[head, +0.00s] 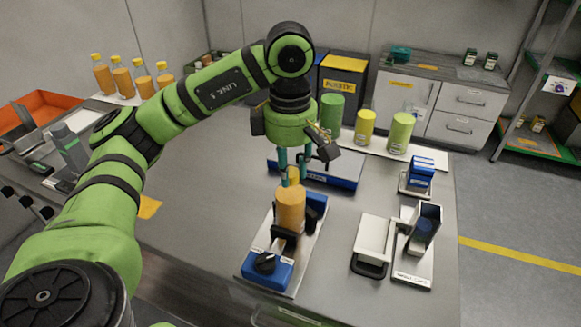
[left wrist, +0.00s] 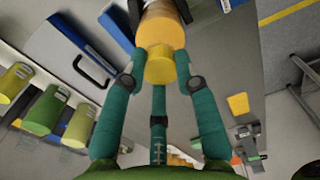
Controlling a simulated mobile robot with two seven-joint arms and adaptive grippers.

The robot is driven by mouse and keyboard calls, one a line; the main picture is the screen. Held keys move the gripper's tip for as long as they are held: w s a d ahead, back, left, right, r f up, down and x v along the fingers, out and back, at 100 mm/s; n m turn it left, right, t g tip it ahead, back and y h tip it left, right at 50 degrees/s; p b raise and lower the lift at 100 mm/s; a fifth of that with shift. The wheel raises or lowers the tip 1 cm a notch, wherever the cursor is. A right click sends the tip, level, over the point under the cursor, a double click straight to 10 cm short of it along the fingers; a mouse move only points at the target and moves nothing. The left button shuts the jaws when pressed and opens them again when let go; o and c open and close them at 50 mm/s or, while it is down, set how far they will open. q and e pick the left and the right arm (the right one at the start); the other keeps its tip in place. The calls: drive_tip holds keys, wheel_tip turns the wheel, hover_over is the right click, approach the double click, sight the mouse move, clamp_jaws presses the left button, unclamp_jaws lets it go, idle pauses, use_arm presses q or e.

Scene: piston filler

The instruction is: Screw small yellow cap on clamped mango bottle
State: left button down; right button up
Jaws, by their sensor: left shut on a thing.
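The orange mango bottle (head: 291,209) stands upright in the clamp (head: 268,266), a blue block with a black knob on a pale base plate. It also shows in the left wrist view (left wrist: 160,27). The small yellow cap (left wrist: 160,66) sits at the bottle's neck, between the fingers. My left gripper (head: 292,178) points down from above with its teal fingers shut on the cap. The left wrist view shows the fingertips (left wrist: 158,75) on either side of the cap. Whether the thread is engaged cannot be told. My right gripper is in neither view.
Several capped orange bottles (head: 121,79) stand at the back left. Green and yellow containers (head: 365,127) stand behind the clamp, near a blue tray (head: 341,171). A metal fixture (head: 414,252) and a blue holder (head: 419,175) are at right. The table left of the clamp is mostly clear.

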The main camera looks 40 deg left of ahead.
use_arm(q)
drive_tip(key=shift+m, duration=0.4)
drive_tip(key=c, duration=0.9)
unclamp_jaws()
drive_tip(key=shift+o, duration=0.2)
drive_tip(key=n, duration=0.3)
drive_tip(key=shift+n, duration=0.3)
drive_tip(key=n, duration=0.4)
drive_tip(key=shift+p, duration=0.4)
drive_tip(key=n, duration=0.7)
drive_tip(key=shift+p, duration=0.35)
clamp_jaws()
